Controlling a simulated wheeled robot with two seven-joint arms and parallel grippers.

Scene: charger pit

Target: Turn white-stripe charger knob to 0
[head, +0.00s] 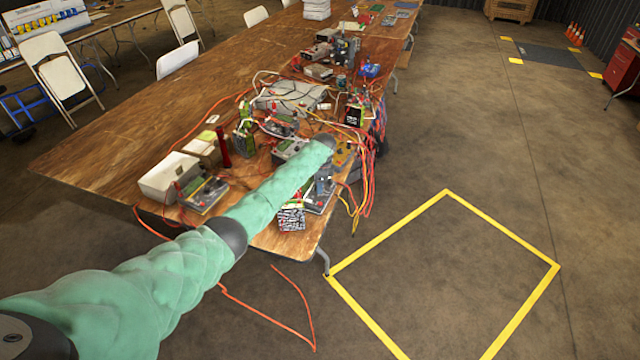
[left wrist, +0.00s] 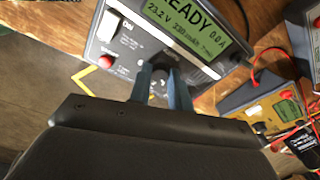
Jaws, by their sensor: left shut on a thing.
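A grey charger (left wrist: 122,58) with a lit green display (left wrist: 200,25) fills the top of the left wrist view. The display reads READY, 23.2 V and 0.0 A. My left gripper (left wrist: 160,80) has its two fingers around the charger's dark knob (left wrist: 159,72) and is shut on it. The fingers cover the knob's sides, and I cannot read its pointer. A white patch (left wrist: 108,26) shows on the panel left of the display. In the head view my left arm reaches over the cluttered table end and hides much of this spot. My right gripper is not in view.
A yellow meter (left wrist: 262,112) with leads stands right of the charger in the left wrist view. In the head view, cables and devices crowd the wooden table (head: 110,135). A white box (head: 168,177) stands at the left. The floor inside the yellow tape (head: 500,236) is clear.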

